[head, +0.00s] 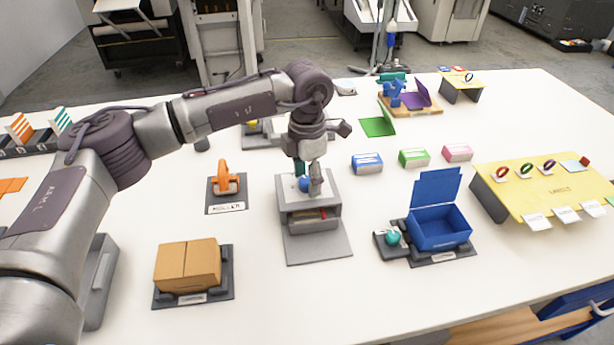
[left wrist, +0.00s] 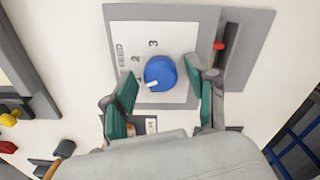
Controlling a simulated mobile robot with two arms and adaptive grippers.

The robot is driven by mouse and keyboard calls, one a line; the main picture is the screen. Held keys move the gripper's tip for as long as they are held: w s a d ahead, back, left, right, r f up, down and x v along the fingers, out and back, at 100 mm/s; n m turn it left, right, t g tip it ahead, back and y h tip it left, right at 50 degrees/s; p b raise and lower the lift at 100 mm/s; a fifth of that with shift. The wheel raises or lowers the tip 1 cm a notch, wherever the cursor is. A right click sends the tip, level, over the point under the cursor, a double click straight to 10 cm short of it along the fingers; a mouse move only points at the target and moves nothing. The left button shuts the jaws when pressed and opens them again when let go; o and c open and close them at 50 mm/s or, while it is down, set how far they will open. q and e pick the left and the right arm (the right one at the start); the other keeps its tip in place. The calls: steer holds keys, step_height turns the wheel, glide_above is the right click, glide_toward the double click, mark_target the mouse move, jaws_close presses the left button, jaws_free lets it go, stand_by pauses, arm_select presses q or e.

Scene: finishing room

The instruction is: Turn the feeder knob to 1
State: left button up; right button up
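The feeder (head: 312,218) is a grey box on a grey base in the middle of the table. Its blue knob (head: 304,185) is on the top plate, partly hidden by my gripper. In the left wrist view the round blue knob (left wrist: 160,72) shows a white pointer directed to the lower left, near the low end of the FEED scale (left wrist: 130,58). My right gripper is not in view.
A cardboard box (head: 188,266) and an orange-handled tool (head: 225,180) stand left of the feeder. An open blue box (head: 440,228) and a yellow label stand (head: 545,186) are on the right. Small blue, green and pink boxes lie behind. White table is clear around the feeder's base.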

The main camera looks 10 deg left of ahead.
mark_target(307, 180)
arm_select(q)
step_height(307, 180, up, 12)
stand_by(0.7)
